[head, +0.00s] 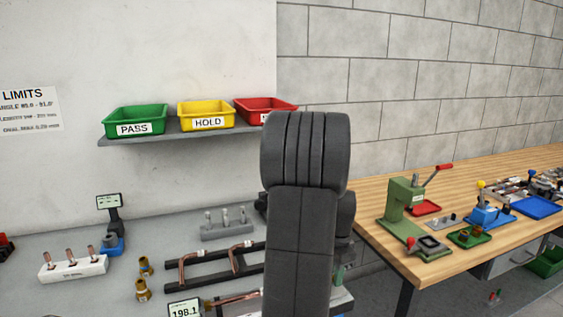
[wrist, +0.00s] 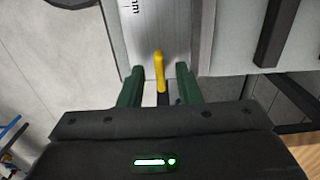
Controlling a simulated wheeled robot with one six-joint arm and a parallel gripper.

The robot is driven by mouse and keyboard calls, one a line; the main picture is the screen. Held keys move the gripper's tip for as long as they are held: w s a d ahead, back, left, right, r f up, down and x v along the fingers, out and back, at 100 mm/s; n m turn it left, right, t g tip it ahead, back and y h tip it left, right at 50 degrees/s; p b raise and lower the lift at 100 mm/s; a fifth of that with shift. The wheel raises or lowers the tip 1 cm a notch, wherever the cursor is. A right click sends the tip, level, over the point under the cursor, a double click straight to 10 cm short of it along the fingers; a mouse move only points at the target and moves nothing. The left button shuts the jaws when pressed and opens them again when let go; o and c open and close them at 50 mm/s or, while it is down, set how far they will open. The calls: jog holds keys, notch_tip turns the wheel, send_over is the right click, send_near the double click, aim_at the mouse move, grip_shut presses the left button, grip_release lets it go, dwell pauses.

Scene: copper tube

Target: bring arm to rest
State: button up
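My arm (head: 305,200) stands upright in the middle of the head view as dark grey links, and my gripper is hidden there. In the wrist view my gripper (wrist: 160,71) shows two green fingers set apart, with a clear gap between them. A yellow part (wrist: 158,66) shows in that gap, narrower than the gap and with space on both sides. I see nothing clamped. A pale plate with "mm" printed on it (wrist: 139,28) lies beyond the fingertips.
The grey bench holds a dark rack with copper tubes (head: 192,258), brass fittings (head: 142,290), a white block with pegs (head: 75,267) and a display reading 198.1 (head: 184,308). Green (head: 135,119), yellow (head: 206,114) and red bins (head: 262,105) sit on a shelf. A wooden bench (head: 375,217) with a green press (head: 405,205) is at right.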

notch_tip(320, 180, up, 14)
notch_tip(320, 180, down, 14)
jog(key=shift+f, duration=0.1)
jog(key=n, duration=0.4)
jog(key=shift+b, duration=0.3)
jog(key=n, duration=0.5)
jog(key=shift+n+b, duration=0.3)
jog(key=shift+b, duration=0.05)
dwell(0.5)
